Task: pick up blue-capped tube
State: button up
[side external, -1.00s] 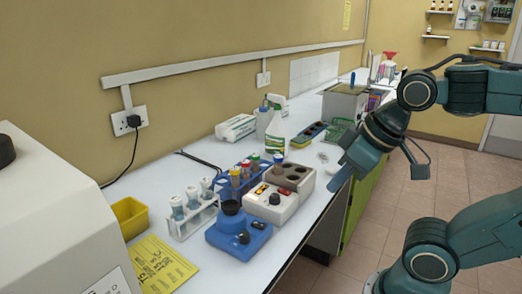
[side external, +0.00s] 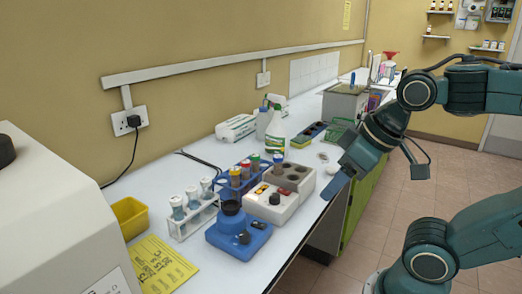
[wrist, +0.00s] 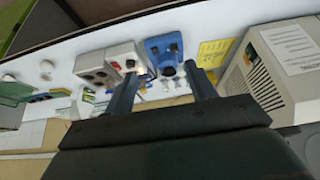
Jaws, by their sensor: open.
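The blue-capped tube (side external: 278,159) stands upright in a back hole of the grey-brown block (side external: 299,179) of the white heater unit in the side view. Its lower part is hidden in the block. My gripper (side external: 335,187) is to the right of the unit, near the bench's front edge, apart from the tube. In the wrist view my gripper (wrist: 162,82) shows two fingers spread with nothing held between them. I cannot clearly pick out the tube in the wrist view.
A blue rack (side external: 222,187) holds several tubes with other cap colours. A white rack (side external: 194,216) of tubes and a blue device (side external: 238,234) stand nearer the camera. Bench space right of the unit is fairly clear.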

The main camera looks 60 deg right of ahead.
jog(key=w+d+r+m+g, duration=0.1)
jog(key=w+d+r+m, duration=0.3)
jog(key=w, duration=0.3)
jog(key=m+g, duration=0.5)
jog(key=m, duration=1.1)
send_over(278, 156)
notch_tip(278, 156, down, 4)
jog(key=shift+f, duration=4.15)
jog(key=shift+f, duration=2.6)
